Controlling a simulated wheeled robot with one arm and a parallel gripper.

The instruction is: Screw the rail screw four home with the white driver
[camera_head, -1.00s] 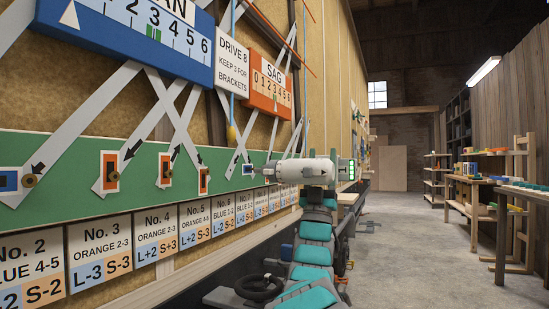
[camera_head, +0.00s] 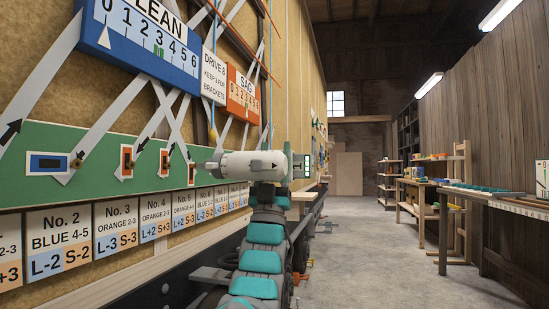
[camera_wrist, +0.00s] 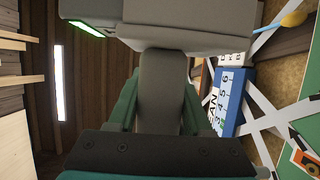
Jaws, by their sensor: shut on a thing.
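The white driver (camera_head: 250,165) is a thick white cylinder lying level, its thin tip to the left, towards the board, and a green-lit end to the right. In the wrist view its grey body (camera_wrist: 160,35) fills the top. My gripper (camera_wrist: 160,105) is shut on the driver's grey grip; in the head view the driver mostly hides it. The rail screw four (camera_head: 165,165) is a small dark spot at the orange slot above the No. 4 label (camera_head: 154,218), left of the tip. How deep it sits is too small to tell.
A green rail (camera_head: 100,140) with slots, screws and grey slats runs along the left wall. A blue LEAN scale (camera_head: 140,45) and an orange SAG scale (camera_head: 242,95) hang above it. Benches (camera_head: 490,200) line the right side. The concrete floor (camera_head: 370,260) between is clear.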

